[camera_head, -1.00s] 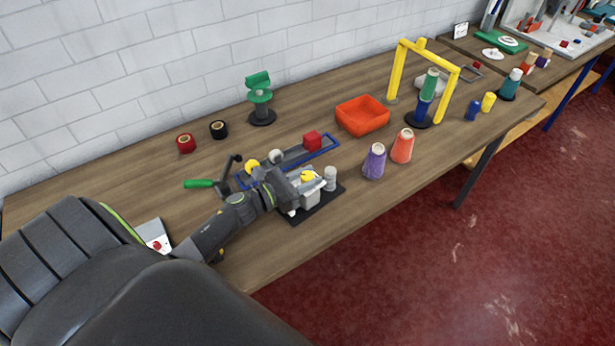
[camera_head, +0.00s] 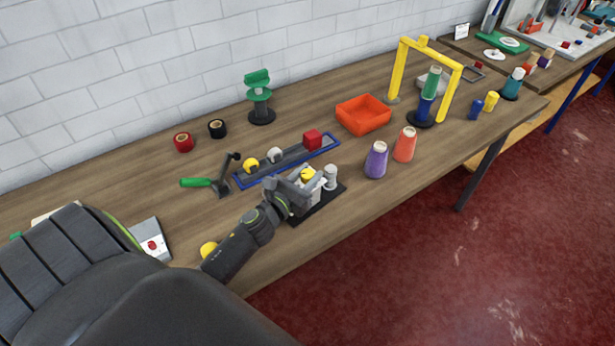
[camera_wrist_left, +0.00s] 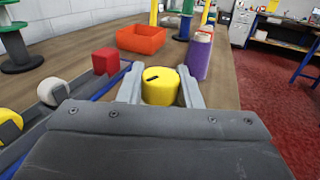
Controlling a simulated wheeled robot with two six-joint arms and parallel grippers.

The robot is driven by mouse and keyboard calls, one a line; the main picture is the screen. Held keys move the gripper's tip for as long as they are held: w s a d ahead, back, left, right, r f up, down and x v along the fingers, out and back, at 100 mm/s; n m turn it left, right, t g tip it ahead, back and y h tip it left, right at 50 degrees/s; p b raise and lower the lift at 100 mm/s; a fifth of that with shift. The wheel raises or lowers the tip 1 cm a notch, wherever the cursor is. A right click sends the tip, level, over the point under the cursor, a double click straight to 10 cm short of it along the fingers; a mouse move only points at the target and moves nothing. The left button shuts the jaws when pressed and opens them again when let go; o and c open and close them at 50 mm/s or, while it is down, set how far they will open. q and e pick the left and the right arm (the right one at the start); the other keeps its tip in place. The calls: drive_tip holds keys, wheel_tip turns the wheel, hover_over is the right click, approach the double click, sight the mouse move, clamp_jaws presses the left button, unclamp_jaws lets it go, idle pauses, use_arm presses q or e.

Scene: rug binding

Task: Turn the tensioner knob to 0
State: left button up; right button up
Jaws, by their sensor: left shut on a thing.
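The tensioner knob (camera_wrist_left: 161,88) is a yellow cylinder with a dark mark on its top, toward the left in the left wrist view. It also shows in the head view (camera_head: 308,173) on a light block over a black base plate (camera_head: 318,206). My left gripper (camera_wrist_left: 162,90) has its two grey fingers on either side of the knob and is shut on it. In the head view my left gripper (camera_head: 300,185) reaches the block from the lower left. Any scale around the knob is hidden or too small to read. My right gripper is not in view.
A blue-edged tray (camera_head: 262,179) with a red cube (camera_head: 313,140) lies just behind the block. A grey cylinder (camera_head: 330,178) stands right beside the knob. Purple (camera_head: 376,160) and orange (camera_head: 404,145) cones stand to the right. An orange bin (camera_head: 362,114) sits farther back.

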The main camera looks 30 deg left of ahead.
use_arm(q)
drive_tip(key=shift+n+y+b, duration=0.7)
drive_tip(key=shift+n+y, duration=0.4)
drive_tip(key=shift+y, duration=0.6)
drive_tip(key=n+y+b, duration=0.1)
drive_tip(key=y, duration=0.1)
drive_tip(key=shift+f+n+g+y, duration=0.1)
drive_tip(key=shift+n+g+y, duration=0.3)
drive_tip(key=shift+n+g+y+b, duration=0.7)
drive_tip(key=shift+n+y, duration=0.4)
drive_tip(key=shift+y, duration=0.5)
drive_tip(key=o, duration=0.9)
drive_tip(key=shift+o, duration=0.2)
